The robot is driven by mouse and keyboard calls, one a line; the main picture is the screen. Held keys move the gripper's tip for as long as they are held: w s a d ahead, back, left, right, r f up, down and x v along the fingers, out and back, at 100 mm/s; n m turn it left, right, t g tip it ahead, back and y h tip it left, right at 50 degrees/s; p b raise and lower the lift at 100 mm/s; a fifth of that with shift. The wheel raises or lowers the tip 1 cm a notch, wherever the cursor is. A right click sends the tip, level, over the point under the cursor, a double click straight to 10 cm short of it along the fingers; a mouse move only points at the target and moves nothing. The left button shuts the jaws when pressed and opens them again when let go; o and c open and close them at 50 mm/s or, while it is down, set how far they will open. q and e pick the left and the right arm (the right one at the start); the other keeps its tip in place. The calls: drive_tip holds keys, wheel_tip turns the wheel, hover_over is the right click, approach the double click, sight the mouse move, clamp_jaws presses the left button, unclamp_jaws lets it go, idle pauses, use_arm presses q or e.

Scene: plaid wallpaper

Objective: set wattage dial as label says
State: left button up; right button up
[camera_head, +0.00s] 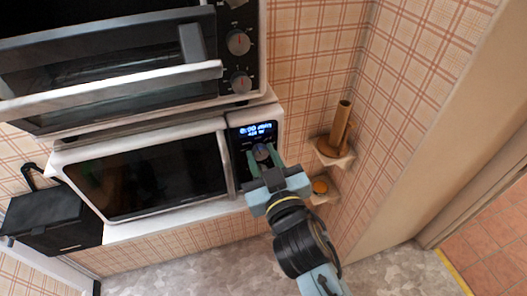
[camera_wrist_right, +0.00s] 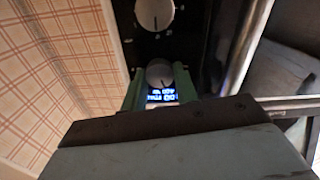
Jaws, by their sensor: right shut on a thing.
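The white microwave (camera_head: 228,205) stands under the oven, with a black control panel at its right end. Its lit blue display (camera_head: 257,130) shows small digits, too blurred to read surely; the display appears upside down in the right wrist view (camera_wrist_right: 163,96). Just below it is a round grey dial (camera_head: 262,152), also in the right wrist view (camera_wrist_right: 159,72). My right gripper (camera_head: 261,159) is shut on this dial, one green finger on each side. A second, larger dial (camera_wrist_right: 154,13) on the panel shows in the wrist view. I can make out no label. My left gripper is out of view.
A toaster oven (camera_head: 110,85) with two knobs (camera_head: 238,42) (camera_head: 241,82) sits directly above. A black box (camera_head: 50,220) stands at the left. Small corner shelves (camera_head: 333,153) to the right hold a brown wooden object (camera_head: 340,125).

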drive_tip(key=shift+r+n+p, duration=0.1)
drive_tip(key=shift+n+p, duration=0.9)
drive_tip(key=shift+n, duration=1.2)
drive_tip(key=o, duration=1)
drive_tip(key=shift+c, duration=0.2)
drive_tip(key=shift+s, duration=0.3)
drive_tip(key=b+v, duration=0.3)
drive_tip(key=v, duration=1)
